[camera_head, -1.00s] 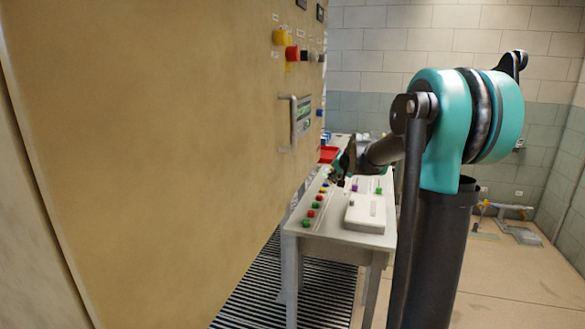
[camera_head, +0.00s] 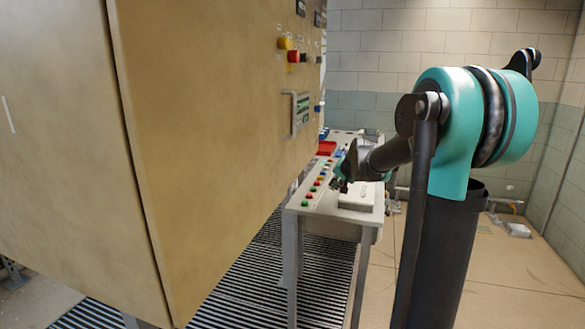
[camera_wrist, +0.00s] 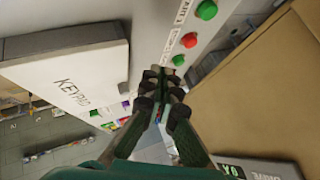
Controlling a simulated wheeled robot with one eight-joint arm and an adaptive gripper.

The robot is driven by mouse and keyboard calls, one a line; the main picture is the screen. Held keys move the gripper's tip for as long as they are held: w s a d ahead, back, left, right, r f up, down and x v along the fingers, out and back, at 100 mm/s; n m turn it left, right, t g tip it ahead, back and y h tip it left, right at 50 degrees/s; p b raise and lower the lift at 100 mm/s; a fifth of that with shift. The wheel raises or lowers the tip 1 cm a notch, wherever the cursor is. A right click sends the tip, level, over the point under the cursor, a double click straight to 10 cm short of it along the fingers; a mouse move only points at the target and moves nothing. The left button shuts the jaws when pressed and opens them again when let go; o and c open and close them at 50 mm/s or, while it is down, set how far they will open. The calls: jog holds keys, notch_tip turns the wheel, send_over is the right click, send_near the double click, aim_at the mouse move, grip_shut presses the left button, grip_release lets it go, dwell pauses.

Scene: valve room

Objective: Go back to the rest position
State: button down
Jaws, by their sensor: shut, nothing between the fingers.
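My gripper (camera_head: 340,184) is over the console table (camera_head: 325,209) in the head view, partly hidden by my own arm. In the wrist view my gripper (camera_wrist: 162,76) has its fingers together with nothing between them. The fingertips point at the console top between a white box marked KEYPAD (camera_wrist: 68,64) and a row of round buttons. A red button (camera_wrist: 189,40) and a green button (camera_wrist: 206,10) lie just past the fingertips. I cannot tell how high the fingertips are above the console.
A large tan cabinet (camera_head: 200,120) stands close on the left, with yellow and red knobs (camera_head: 285,43) and a handle (camera_head: 295,113). A striped grating (camera_head: 260,270) covers the floor beside it. Open floor (camera_head: 520,280) lies to the right. Pipework (camera_head: 500,205) stands at the back wall.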

jog(key=s+d+f+n+g+h, duration=0.1)
jog(key=s+f, duration=0.5)
jog(key=s, duration=0.6)
jog(key=s+d+f+n+g, duration=0.1)
jog(key=s+f+n, duration=0.1)
jog(key=s+f, duration=0.5)
jog(key=s+d+f+n+g+h, duration=0.1)
jog(key=s+f, duration=0.5)
jog(key=s, duration=1.3)
jog(key=shift+s+d+f+n+g+h, duration=0.2)
jog(key=shift+d+f+n+g+h, duration=0.15)
jog(key=shift+n+g, duration=0.2)
jog(key=shift+s+r, duration=0.1)
